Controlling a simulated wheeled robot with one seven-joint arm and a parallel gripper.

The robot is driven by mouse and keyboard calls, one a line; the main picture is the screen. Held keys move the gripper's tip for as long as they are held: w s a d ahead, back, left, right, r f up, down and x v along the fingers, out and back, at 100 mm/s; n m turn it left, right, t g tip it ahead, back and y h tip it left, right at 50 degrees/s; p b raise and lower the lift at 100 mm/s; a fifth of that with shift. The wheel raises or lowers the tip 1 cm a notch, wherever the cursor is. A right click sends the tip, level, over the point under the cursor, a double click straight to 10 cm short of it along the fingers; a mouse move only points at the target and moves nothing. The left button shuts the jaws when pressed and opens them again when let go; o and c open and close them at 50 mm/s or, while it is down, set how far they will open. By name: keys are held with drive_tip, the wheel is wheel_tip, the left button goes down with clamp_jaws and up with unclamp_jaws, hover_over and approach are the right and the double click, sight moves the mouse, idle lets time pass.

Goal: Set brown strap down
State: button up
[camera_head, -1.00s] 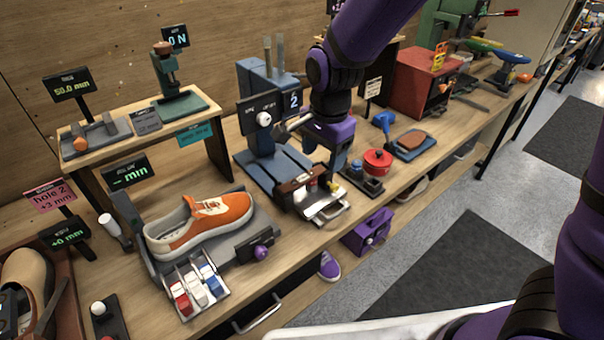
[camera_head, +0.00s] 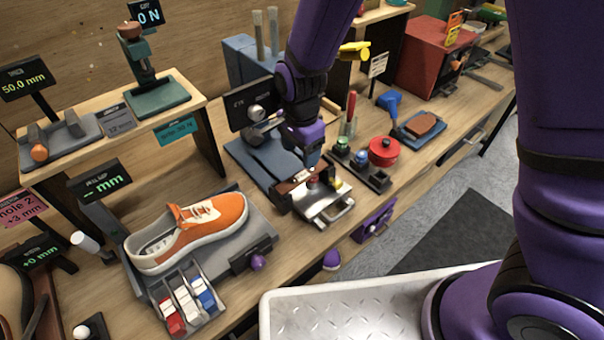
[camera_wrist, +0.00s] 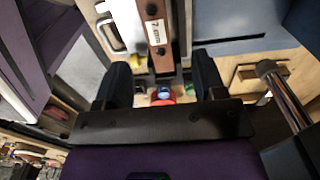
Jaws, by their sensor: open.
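The brown strap (camera_head: 288,185) lies at the front of the blue press base (camera_head: 262,166), beside a small metal tray (camera_head: 325,203). In the wrist view the strap (camera_wrist: 155,22) bears a "7 mm" label and runs down toward the space between my fingers. My gripper (camera_head: 311,160) is just above the strap's right end, fingers pointing down. In the wrist view my gripper (camera_wrist: 160,82) is open, with visible gaps on both sides of the strap. Whether a finger touches the strap I cannot tell.
A black holder (camera_head: 360,172) with coloured knobs and a red round pot (camera_head: 384,151) stand close to the right. An orange sneaker (camera_head: 187,231) sits on a grey stand to the left. The bench's front edge is near the metal tray.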

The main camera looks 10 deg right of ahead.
sight(302, 175)
drive_tip(key=shift+s+d+f, duration=0.1)
drive_tip(key=shift+f, duration=1.55)
drive_tip(key=shift+s+d+f, duration=0.1)
drive_tip(key=shift+f, duration=1.55)
drive_tip(key=c, duration=1.1)
drive_tip(key=shift+w+r, duration=0.1)
drive_tip(key=shift+r, duration=0.05)
